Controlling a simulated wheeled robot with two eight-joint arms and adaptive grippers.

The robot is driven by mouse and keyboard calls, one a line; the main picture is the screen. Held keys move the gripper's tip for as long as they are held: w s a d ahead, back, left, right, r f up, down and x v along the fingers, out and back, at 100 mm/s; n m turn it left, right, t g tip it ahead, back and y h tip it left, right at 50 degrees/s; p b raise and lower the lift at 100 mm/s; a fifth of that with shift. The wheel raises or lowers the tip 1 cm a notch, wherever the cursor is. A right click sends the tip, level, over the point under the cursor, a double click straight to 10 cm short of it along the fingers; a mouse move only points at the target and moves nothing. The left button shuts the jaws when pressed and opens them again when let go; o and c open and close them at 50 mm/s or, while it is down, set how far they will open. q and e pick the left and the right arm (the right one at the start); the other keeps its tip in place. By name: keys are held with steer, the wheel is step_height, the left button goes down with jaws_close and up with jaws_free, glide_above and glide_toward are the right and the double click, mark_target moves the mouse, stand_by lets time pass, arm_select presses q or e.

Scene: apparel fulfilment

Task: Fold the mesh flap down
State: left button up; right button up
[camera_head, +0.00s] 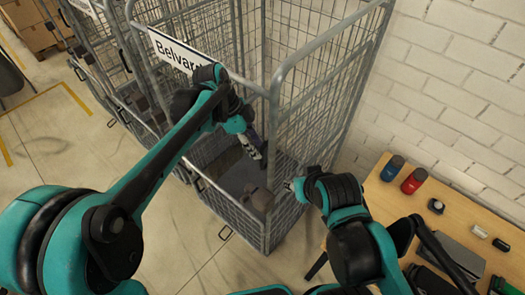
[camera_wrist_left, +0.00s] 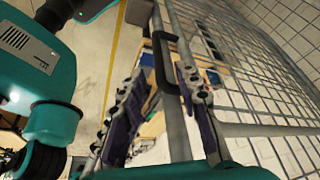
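A grey wire-mesh roll cage (camera_head: 278,90) stands in front of me, with a white sign reading "Belvar…" on its upper left side. Its near side has a low mesh panel (camera_head: 232,208); I cannot tell for sure which panel is the flap. My left gripper (camera_head: 255,148) is over the cage opening. In the left wrist view its two fingers (camera_wrist_left: 162,112) are spread, with a grey tube and a black handle (camera_wrist_left: 164,62) between them and mesh (camera_wrist_left: 250,75) to the right. My right gripper (camera_head: 291,186) is beside the cage's near right corner; its fingers are mostly hidden.
A wooden table (camera_head: 410,195) at the right holds a dark blue cup (camera_head: 392,168), a red cup (camera_head: 414,181) and dark items. A white brick wall (camera_head: 450,70) is behind it. More cages stand at the upper left. The floor (camera_head: 60,145) at the left is clear.

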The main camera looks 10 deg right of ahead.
arm_select(q)
glide_above(261, 168)
steer(key=f, duration=0.5)
steer(key=shift+w+d+f, duration=0.1)
steer(key=shift+w+d, duration=0.15)
steer(key=shift+d, duration=0.05)
steer(key=shift+a, duration=0.1)
jaws_close()
